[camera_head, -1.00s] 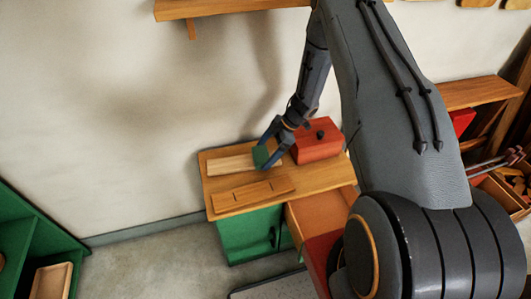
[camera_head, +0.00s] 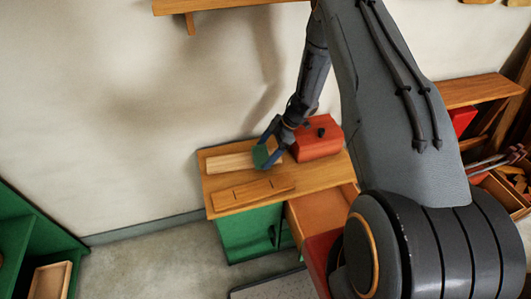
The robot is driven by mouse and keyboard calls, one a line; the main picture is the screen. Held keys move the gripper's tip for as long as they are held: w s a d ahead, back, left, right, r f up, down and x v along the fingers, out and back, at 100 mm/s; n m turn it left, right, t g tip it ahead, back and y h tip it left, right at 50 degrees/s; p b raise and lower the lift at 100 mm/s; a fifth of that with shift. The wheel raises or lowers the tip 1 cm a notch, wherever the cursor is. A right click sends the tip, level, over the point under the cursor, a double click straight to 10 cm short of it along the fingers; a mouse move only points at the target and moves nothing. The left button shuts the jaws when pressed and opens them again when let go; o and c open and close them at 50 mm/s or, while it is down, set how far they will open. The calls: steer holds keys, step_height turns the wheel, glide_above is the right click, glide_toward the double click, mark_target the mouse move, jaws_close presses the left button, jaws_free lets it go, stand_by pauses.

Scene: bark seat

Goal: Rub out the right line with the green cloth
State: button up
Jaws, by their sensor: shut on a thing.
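My gripper (camera_head: 270,148) is shut on the green cloth (camera_head: 265,153), at the right end of a pale board (camera_head: 230,162) on the wooden bench top. The fingers and the cloth hide that end of the board. In front of it lies a darker board (camera_head: 252,194) with short dark lines across it. One line (camera_head: 271,185) is towards its right end and another (camera_head: 234,195) is towards its left. Whether the cloth touches the pale board is too small to tell.
A red box (camera_head: 318,144) with a dark knob stands right beside my gripper. A wooden shelf (camera_head: 230,6) is on the wall above.

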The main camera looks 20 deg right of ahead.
steer(key=shift+w+d+b, duration=0.1)
steer(key=shift+w+b, duration=0.7)
steer(key=shift+w, duration=0.55)
steer(key=shift+s+p, duration=0.85)
steer(key=shift+s, duration=0.7)
steer(key=shift+w+f+b, duration=0.15)
steer(key=shift+w+b, duration=0.9)
steer(key=shift+w, duration=0.45)
steer(key=shift+s+p, duration=1)
steer(key=shift+s, duration=0.55)
steer(key=shift+w+r+p, duration=0.1)
steer(key=shift+r+p, duration=1.6)
steer(key=shift+r, duration=1.45)
